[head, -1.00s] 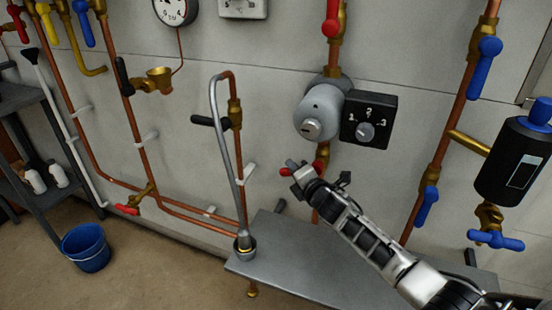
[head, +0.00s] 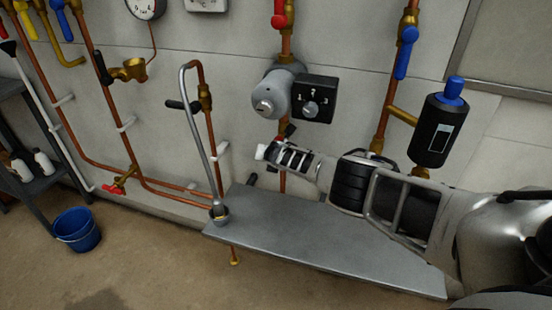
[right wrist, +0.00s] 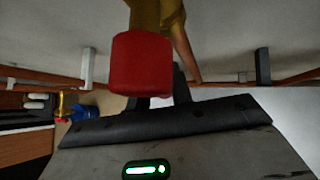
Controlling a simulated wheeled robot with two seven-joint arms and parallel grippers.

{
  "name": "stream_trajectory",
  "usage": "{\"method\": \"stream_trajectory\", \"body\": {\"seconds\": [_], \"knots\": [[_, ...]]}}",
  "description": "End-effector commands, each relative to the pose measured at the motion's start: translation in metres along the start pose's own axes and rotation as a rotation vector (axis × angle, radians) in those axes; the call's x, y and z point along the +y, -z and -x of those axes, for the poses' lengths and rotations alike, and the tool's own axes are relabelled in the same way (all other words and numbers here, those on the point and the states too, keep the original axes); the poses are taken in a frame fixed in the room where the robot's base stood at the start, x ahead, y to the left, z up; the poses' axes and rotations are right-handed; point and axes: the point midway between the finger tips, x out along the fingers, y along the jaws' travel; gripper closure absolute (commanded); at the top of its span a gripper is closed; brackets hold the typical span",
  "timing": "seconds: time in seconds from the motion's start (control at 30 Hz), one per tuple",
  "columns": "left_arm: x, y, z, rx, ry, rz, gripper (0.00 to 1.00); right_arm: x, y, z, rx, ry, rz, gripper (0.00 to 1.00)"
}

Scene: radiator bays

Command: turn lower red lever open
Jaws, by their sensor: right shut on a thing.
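The lower red lever (right wrist: 142,62) fills the upper middle of the right wrist view, fixed to a brass valve body (right wrist: 158,15). In the head view my right gripper (head: 264,151) is at the pipe just below the grey pump (head: 278,92) and hides this lever. My right gripper (right wrist: 160,88) is shut on the red lever; its fingers are mostly hidden behind the lever in the wrist view. The upper red lever (head: 278,14) hangs on the pipe above the pump. My left gripper is not in view.
A grey bench (head: 310,245) stands under my right arm. A black dial box (head: 302,98) is right of the pump, and a black cylinder with a blue cap (head: 436,130) is farther right. A bent grey pipe (head: 197,130) rises left of the gripper. A blue bucket (head: 76,230) is on the floor.

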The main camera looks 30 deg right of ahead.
Motion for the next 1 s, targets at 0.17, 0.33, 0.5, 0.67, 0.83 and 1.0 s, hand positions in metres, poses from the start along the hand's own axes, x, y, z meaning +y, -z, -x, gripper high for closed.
{"method": "stream_trajectory", "body": {"seconds": [0.17,0.33,0.5,0.67,0.83,1.0], "knots": [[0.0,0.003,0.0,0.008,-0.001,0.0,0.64,-0.015,0.0,0.001,0.024,0.094,0.074,1.0],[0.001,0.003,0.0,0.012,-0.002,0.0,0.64,-0.025,-0.001,0.002,0.039,0.151,0.123,1.0],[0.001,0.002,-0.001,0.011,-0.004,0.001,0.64,-0.029,-0.001,0.003,0.047,0.182,0.152,1.0],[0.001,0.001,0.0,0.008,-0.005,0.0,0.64,-0.032,-0.001,0.004,0.051,0.195,0.164,1.0],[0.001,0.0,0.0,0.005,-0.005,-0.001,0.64,-0.032,0.0,0.004,0.052,0.198,0.168,1.0],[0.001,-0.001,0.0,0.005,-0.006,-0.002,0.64,-0.033,0.0,0.004,0.052,0.198,0.169,1.0]]}}
